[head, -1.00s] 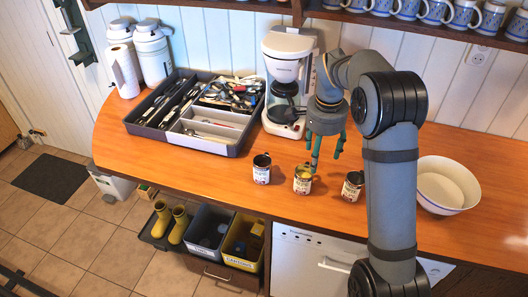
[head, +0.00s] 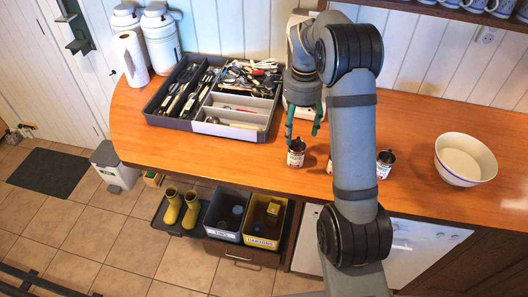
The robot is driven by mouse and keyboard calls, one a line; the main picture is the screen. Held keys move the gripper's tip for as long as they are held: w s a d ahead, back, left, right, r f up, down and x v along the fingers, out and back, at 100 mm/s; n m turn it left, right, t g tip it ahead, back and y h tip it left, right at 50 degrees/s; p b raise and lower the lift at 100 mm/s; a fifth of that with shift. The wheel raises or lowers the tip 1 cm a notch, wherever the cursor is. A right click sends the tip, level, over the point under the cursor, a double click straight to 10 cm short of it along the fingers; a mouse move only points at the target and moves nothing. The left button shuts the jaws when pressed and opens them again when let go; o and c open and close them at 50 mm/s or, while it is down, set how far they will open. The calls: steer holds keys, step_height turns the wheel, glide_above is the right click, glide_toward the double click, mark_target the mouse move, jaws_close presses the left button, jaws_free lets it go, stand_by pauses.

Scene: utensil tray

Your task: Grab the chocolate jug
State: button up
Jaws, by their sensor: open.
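Three small labelled metal jugs stand in a row near the counter's front edge. The left jug (head: 296,156) is dark inside. The middle jug is almost wholly hidden behind my arm, and the right jug (head: 386,165) stands just right of the arm. The labels are too small to read, so I cannot tell which is the chocolate jug. My gripper (head: 303,130) has green fingers pointing down, spread apart and empty. It is at the left jug's rim, just above or behind it; contact cannot be told.
A grey utensil tray (head: 197,124) full of cutlery lies left of my gripper. A white coffee maker (head: 296,38) stands behind, mostly covered by my arm. A white bowl (head: 464,162) is at the right. The wooden counter (head: 150,148) is clear in front of the tray.

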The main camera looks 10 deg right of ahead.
mark_target(298, 148)
steer(key=f+p, duration=0.1)
steer(key=f, duration=0.2)
steer(key=f+p, duration=0.1)
steer(key=f, duration=0.2)
steer(key=d+f+p, duration=0.1)
steer(key=f, duration=0.2)
steer(key=shift+w+d+f, duration=0.1)
steer(key=shift+w+f, duration=0.1)
steer(key=shift+f, duration=0.25)
steer(key=c, duration=1.3)
steer(key=shift+c, duration=0.4)
